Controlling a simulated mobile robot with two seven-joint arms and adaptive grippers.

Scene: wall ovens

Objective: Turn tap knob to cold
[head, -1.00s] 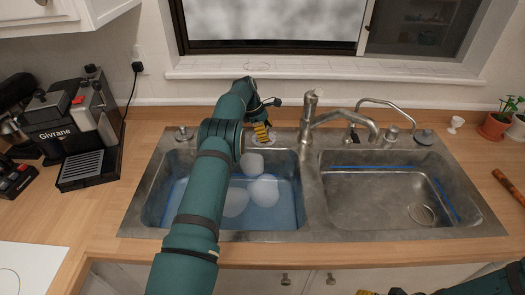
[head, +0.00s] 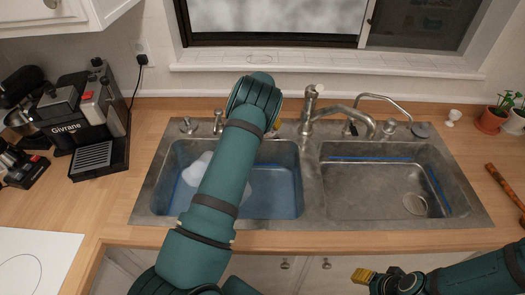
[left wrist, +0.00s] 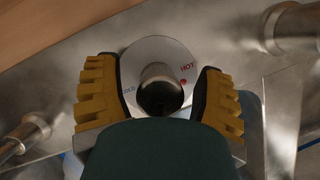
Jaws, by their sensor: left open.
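The tap knob (left wrist: 160,88) stands out from a round pale plate (left wrist: 148,50) marked HOT in red and COLD in blue, with a red dot under HOT. My left gripper (left wrist: 157,72) is open, with one yellow finger on each side of the knob; contact is not clear. The curved metal tap (head: 340,116) stands behind the sink divider. My right gripper (head: 366,277) is low at the right, away from the sink; its opening is unclear.
The left basin (head: 285,190) holds water and pale dishes, partly behind my arm. The right basin (head: 375,185) is empty apart from its drain. A coffee machine (head: 90,120) stands at left, potted plants (head: 492,120) at right. The window sill (head: 330,67) runs behind.

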